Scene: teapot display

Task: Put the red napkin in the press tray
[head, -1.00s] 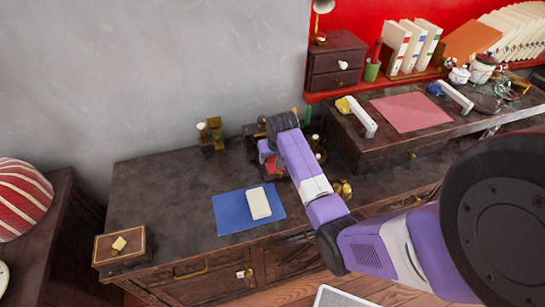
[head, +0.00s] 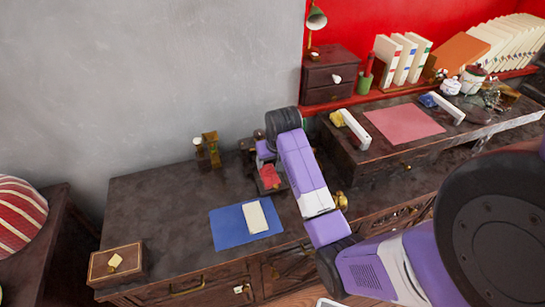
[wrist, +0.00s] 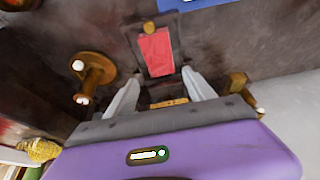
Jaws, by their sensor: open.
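The red napkin (head: 270,176), small and folded, lies flat in a small dark tray at the back of the desk.
A blue mat (head: 228,230) bears a cream block (head: 256,217) in front. Brass-and-wood fittings (wrist: 93,75) stand close beside my fingers. A wooden box (head: 117,264) sits at the left corner. A pink sheet (head: 405,122) lies on the right desk.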

